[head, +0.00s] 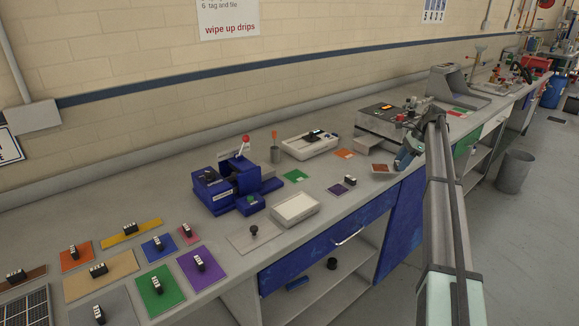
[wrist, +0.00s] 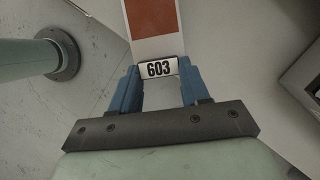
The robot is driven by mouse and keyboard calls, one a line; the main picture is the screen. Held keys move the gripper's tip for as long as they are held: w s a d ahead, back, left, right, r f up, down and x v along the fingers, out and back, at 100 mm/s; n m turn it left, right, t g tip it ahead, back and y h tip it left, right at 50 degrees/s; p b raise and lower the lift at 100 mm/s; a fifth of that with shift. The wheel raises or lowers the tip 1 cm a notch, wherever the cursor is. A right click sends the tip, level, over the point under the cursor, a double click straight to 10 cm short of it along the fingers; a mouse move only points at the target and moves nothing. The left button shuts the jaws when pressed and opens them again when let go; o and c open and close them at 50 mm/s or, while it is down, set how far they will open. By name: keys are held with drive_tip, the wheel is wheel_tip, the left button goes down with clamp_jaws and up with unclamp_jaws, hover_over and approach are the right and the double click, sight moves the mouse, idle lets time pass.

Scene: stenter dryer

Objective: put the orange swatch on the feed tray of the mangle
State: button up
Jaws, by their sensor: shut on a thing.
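My gripper (wrist: 158,85) is shut on the black-and-white 603 tag of a card with a rust-orange patch, the swatch (wrist: 152,17). The card reaches away from the fingers and runs out of the top of the wrist view. In the head view my gripper (head: 402,157) is by the bench's front edge, with the rust-patched swatch (head: 381,168) just left of the fingers. I cannot tell whether the card touches the bench. A blue machine with a red-knobbed lever (head: 222,186) stands mid-bench, perhaps the mangle; its feed tray is not clear.
A grey machine (head: 378,127) stands behind my gripper. An orange card (head: 345,154), a green card (head: 296,175) and a purple card (head: 342,188) lie left of it. A white box (head: 295,209) stands near the front edge. Several tagged coloured cards lie at the left.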

drive_tip(key=w+a+r+n+g, duration=0.1)
drive_tip(key=w+a+r+n, duration=0.1)
drive_tip(key=a, duration=1.1)
drive_tip(key=w+a+r+n, duration=0.1)
drive_tip(key=a+r, duration=0.2)
drive_tip(key=a, duration=1)
drive_tip(key=w+a+r+n+g, duration=0.1)
drive_tip(key=w+a+r+n, duration=0.1)
drive_tip(key=a, duration=1.2)
drive_tip(key=n+g+h, duration=0.1)
drive_tip(key=n, duration=0.3)
approach(265, 167)
wheel_tip(265, 167, down, 3)
drive_tip(key=shift+s+a+f, duration=0.75)
drive_tip(key=shift+s, duration=0.05)
drive_tip(key=shift+a+f, duration=0.15)
drive_tip(key=shift+f, duration=0.05)
drive_tip(key=shift+f, duration=0.1)
